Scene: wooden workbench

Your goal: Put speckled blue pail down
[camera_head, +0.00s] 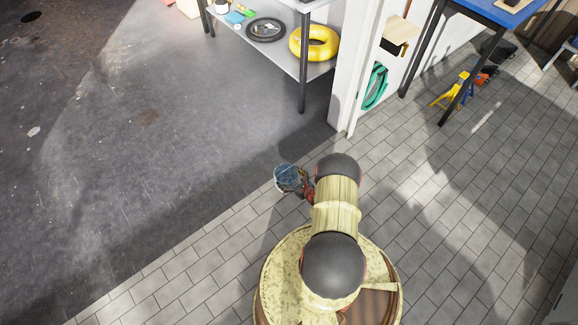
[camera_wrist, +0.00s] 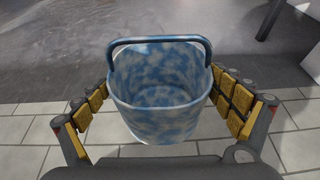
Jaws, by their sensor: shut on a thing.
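The speckled blue pail (camera_wrist: 160,95) is blue and white with a dark blue handle raised over its far rim. In the wrist view it sits between the two yellow-padded fingers of my gripper (camera_wrist: 162,108), which is shut on it. Its inside looks empty. In the head view the pail (camera_head: 287,177) is small, just left of my arm, above the floor where grey tiles meet dark concrete. My gripper (camera_head: 304,186) is partly hidden there by my arm. The gap between the pail's bottom and the floor cannot be judged.
A metal shelf (camera_head: 285,57) at the top holds a yellow ring (camera_head: 314,43) and a black tyre (camera_head: 266,30). A white wall post (camera_head: 347,70) stands right of it. A blue-topped table (camera_head: 497,12) is at upper right. The concrete floor (camera_head: 130,150) at left is open.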

